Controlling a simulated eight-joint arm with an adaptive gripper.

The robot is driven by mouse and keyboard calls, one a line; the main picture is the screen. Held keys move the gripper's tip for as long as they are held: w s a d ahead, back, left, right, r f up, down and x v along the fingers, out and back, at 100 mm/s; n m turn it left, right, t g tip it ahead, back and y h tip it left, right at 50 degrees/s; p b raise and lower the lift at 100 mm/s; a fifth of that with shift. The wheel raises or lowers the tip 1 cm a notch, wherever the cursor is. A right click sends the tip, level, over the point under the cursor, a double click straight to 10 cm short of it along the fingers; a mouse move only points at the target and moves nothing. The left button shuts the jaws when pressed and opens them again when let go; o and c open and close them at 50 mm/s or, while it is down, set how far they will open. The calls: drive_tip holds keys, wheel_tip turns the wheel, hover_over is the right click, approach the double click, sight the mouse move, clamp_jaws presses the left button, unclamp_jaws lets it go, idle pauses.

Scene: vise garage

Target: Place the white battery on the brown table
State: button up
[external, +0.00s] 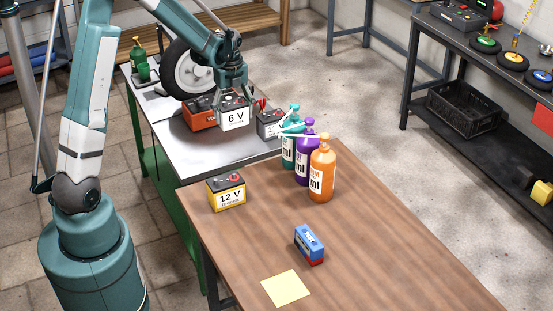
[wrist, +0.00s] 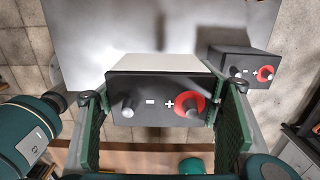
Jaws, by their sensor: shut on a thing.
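The white battery (external: 235,120), marked 6 V with a black top, is between the fingers of my gripper (external: 236,98) over the grey metal table. In the wrist view the white battery (wrist: 158,92) shows its black top with a grey and a red terminal. The green fingers of my gripper (wrist: 162,115) are shut on its sides. I cannot tell whether it is clear of the metal surface. The brown table (external: 370,240) is in front of the metal one, nearer the camera.
A yellow 12 V battery (external: 226,192), several bottles (external: 321,170), a blue box (external: 309,244) and a yellow note (external: 286,289) are on the brown table. A grey battery (external: 270,124), a red battery (external: 199,113) and a wheel (external: 190,70) are on the metal table. The brown table's right part is clear.

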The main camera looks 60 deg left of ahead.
sight(232, 104)
drive_tip(key=shift+r, duration=0.15)
wheel_tip(232, 104, up, 19)
drive_tip(key=w+d+r+m+p, duration=0.15)
drive_tip(key=w+d+m, duration=0.25)
drive_tip(key=w+d, duration=1.3)
drive_tip(key=w+d+m+p, duration=0.1)
drive_tip(key=w+d+m, duration=0.15)
drive_tip(key=d, duration=1.15)
drive_tip(key=w+d+m+p, duration=0.15)
drive_tip(key=w+d, duration=0.25)
drive_tip(key=d, duration=1)
drive_tip(key=s+d+f+m+p, duration=0.1)
drive_tip(key=s+d+m+p, duration=0.15)
drive_tip(key=d, duration=1.95)
drive_tip(key=s+d+f+m+p, duration=0.1)
drive_tip(key=s+d+m, duration=0.2)
drive_tip(key=d, duration=2)
wheel_tip(232, 104, down, 10)
drive_tip(key=shift+a+f, duration=0.2)
drive_tip(key=shift+f, duration=0.05)
